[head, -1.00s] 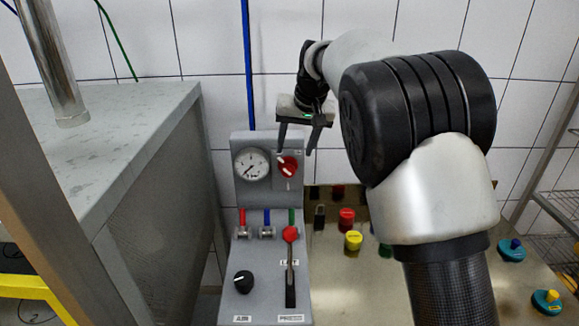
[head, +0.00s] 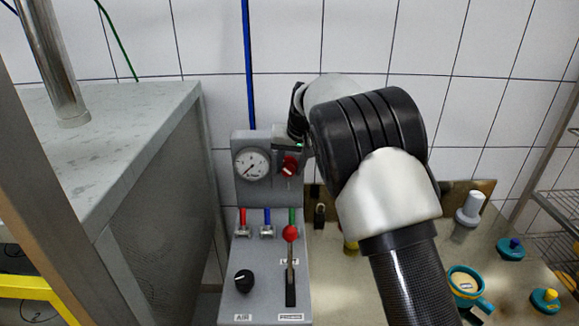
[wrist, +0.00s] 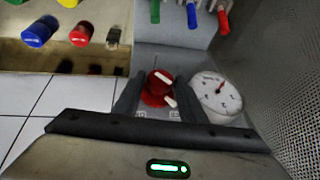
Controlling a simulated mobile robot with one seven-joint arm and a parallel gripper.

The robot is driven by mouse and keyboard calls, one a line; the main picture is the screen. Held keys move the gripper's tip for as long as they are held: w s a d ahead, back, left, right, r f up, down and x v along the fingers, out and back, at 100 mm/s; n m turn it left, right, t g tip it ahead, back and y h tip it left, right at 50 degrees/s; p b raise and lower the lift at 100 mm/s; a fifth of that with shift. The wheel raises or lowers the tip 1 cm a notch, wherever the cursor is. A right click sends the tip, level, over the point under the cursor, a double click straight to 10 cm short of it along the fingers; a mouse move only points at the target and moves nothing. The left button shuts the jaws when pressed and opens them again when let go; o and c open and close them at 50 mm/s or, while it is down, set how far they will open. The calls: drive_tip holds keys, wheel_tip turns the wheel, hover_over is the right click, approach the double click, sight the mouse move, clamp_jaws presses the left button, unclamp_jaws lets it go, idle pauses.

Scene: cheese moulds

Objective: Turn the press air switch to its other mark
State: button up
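A red rotary switch (head: 290,167) with a white pointer sits right of the round gauge on the grey press panel (head: 243,193). A black knob (head: 243,281) above an "AIR" label is on the lower sloped part of the panel. My gripper (head: 290,153) is at the red switch, partly hidden by my arm in the head view. In the wrist view my gripper (wrist: 158,85) is open, with one finger on each side of the red switch (wrist: 158,92). I cannot tell whether the fingers touch it.
The gauge (head: 251,164) is close beside the switch and also shows in the wrist view (wrist: 217,97). A lever with a red ball (head: 290,233) stands below, under coloured hoses. A grey block (head: 150,160) stands left of the panel.

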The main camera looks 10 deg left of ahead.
drive_tip(key=c, duration=0.6)
drive_tip(key=y+b, duration=0.1)
drive_tip(key=b, duration=0.1)
drive_tip(key=y+b, duration=0.1)
drive_tip(key=b, duration=0.1)
drive_tip(key=d+f+y+b, duration=0.1)
drive_tip(key=y+b, duration=0.1)
drive_tip(key=shift+w+m+g, duration=0.15)
drive_tip(key=shift+m+g, duration=0.25)
drive_tip(key=m+y+b, duration=0.1)
drive_tip(key=y+b, duration=0.3)
drive_tip(key=b, duration=0.2)
drive_tip(key=f+m+y+b, duration=0.1)
drive_tip(key=y+b, duration=0.3)
drive_tip(key=b, duration=0.3)
drive_tip(key=m+y+b, duration=0.1)
drive_tip(key=y+b, duration=0.3)
drive_tip(key=b, duration=0.3)
drive_tip(key=shift+d+f+m+y, duration=0.2)
drive_tip(key=shift+d+m+y, duration=0.1)
drive_tip(key=shift+m, duration=0.1)
drive_tip(key=shift+r+b, duration=0.15)
drive_tip(key=shift+b, duration=0.2)
